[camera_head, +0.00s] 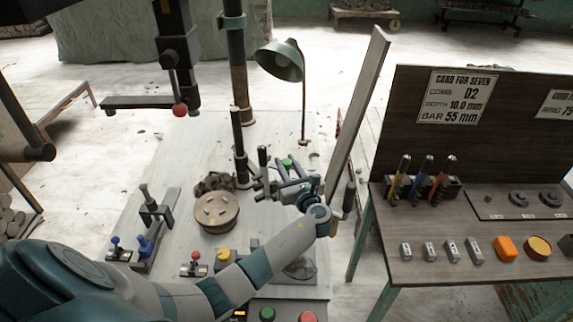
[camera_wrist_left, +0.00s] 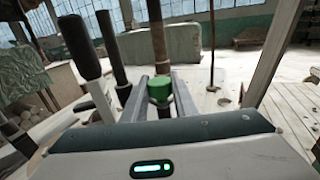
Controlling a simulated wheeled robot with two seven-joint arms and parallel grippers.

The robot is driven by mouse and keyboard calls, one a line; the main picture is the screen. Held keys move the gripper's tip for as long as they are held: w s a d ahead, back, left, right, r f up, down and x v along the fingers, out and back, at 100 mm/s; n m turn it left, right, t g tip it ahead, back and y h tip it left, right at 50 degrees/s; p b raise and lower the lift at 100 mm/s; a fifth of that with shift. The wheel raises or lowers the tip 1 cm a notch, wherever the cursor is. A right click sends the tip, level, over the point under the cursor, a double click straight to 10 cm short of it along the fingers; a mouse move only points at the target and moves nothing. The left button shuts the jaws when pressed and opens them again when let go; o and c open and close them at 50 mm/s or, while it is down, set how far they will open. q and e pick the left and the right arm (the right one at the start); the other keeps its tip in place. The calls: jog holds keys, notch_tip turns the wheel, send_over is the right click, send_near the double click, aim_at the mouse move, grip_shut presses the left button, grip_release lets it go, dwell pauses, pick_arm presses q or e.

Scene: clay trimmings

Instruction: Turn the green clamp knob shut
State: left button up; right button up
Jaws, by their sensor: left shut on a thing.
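In the left wrist view the green knob (camera_wrist_left: 184,100) shows between the two grey fingers of my left gripper (camera_wrist_left: 165,95). The fingers are shut on it. The fingers hide part of the knob, and I cannot tell how far it is turned. My right gripper is not in either view.
A black-handled lever (camera_head: 263,160) stands close by the gripper. A green lamp (camera_head: 281,61) stands behind. A tool table (camera_head: 480,230) is at right.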

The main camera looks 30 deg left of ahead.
aim_at(287, 161)
pick_arm(q)
jog(key=shift+n+g+y+b, duration=0.5)
jog(key=shift+n+g+y, duration=0.55)
jog(key=shift+g, duration=0.55)
jog(key=shift+n+g, duration=0.3)
jog(key=shift+n, duration=0.05)
jog(key=o, duration=1)
jog(key=shift+o, duration=0.2)
jog(key=shift+r, duration=0.15)
jog(key=shift+r+b, duration=0.35)
jog(key=shift+r, duration=0.25)
notch_tip(287, 161, up, 2)
jog(key=shift+r+b, duration=0.15)
jog(key=shift+b, duration=0.25)
jog(key=d+r+b, duration=0.3)
jog(key=d+r, duration=0.4)
jog(key=d, duration=0.4)
jog(key=shift+d+r+b, duration=0.15)
jog(key=shift+d+b, duration=0.2)
